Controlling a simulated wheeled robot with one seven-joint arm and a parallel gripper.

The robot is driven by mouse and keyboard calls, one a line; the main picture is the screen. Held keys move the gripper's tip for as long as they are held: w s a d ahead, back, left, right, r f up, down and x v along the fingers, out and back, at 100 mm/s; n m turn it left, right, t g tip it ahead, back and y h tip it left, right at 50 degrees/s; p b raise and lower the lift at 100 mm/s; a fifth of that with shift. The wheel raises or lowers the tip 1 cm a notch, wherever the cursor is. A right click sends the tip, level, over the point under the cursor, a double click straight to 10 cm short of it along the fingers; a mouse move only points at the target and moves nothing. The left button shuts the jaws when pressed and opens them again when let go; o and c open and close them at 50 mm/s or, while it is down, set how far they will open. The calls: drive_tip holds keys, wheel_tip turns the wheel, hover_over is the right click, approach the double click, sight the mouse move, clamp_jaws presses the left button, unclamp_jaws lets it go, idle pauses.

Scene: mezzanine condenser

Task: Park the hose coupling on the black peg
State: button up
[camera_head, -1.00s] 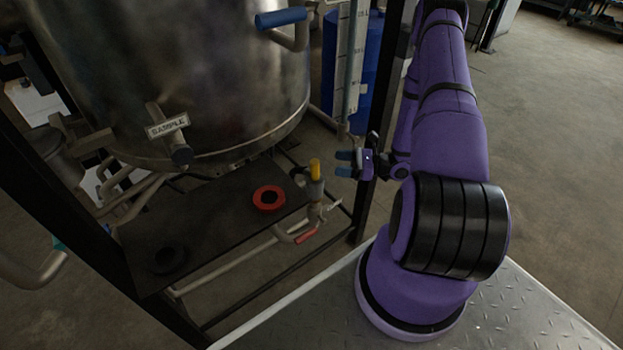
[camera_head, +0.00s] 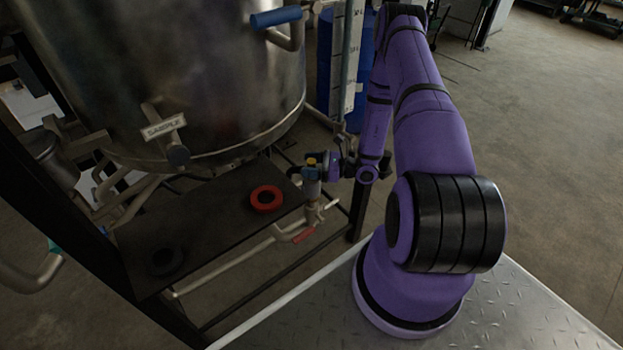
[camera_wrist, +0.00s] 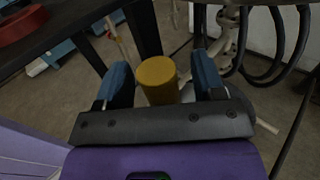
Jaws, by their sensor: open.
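The hose coupling, with a yellow top (camera_head: 311,161), stands upright on the pipework at the right end of the dark shelf. In the wrist view its yellow cylinder (camera_wrist: 157,79) sits between my two blue fingertips. My gripper (camera_head: 310,172) is open around it, with a gap visible beside the finger on the right; contact on the left is hard to tell. A black ring-shaped fitting (camera_head: 166,262), possibly the black peg's base, is on the shelf at the left. A red ring-shaped fitting (camera_head: 266,199) is on the shelf near the coupling.
The dark shelf (camera_head: 212,222) lies below a large steel vessel (camera_head: 180,70) with a SAMPLE tag (camera_head: 163,127). A red-handled valve (camera_head: 303,235) and pipes run along the shelf's front. A dark post stands behind my arm.

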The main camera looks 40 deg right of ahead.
drive_tip(key=shift+w+a, duration=0.5)
drive_tip(key=shift+c, duration=0.4)
clamp_jaws()
drive_tip(key=shift+r, duration=0.1)
